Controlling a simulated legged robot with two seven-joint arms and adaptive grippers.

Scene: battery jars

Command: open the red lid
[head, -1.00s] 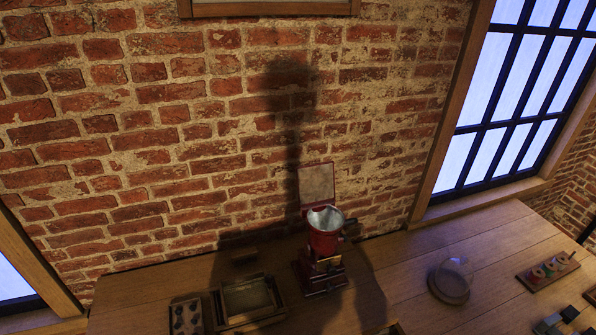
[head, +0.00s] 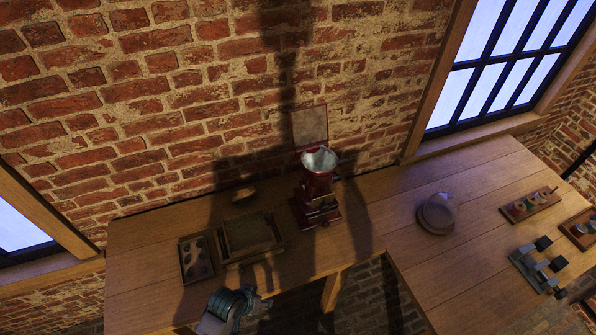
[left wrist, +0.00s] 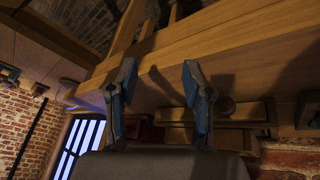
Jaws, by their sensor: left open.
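A red machine (head: 318,190) with a metal funnel stands on the wooden table near the wall in the head view. A square panel with a reddish edge (head: 310,128) stands upright behind it; I cannot tell whether this is the red lid. A wooden rack (head: 546,206) at the right holds small coloured round pieces, some reddish, too small to make out. My left gripper (left wrist: 158,85) is open in the left wrist view, its blue fingers apart with nothing between them. What looks like my left arm's end (head: 230,308) shows at the table's front edge. My right gripper is not in view.
Left of the machine are a shallow wooden tray (head: 281,240) and a box with round hollows (head: 184,268). A clear dome (head: 437,213), grey blocks (head: 540,266) and another tray (head: 568,232) stand at the right. The table between machine and dome is clear.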

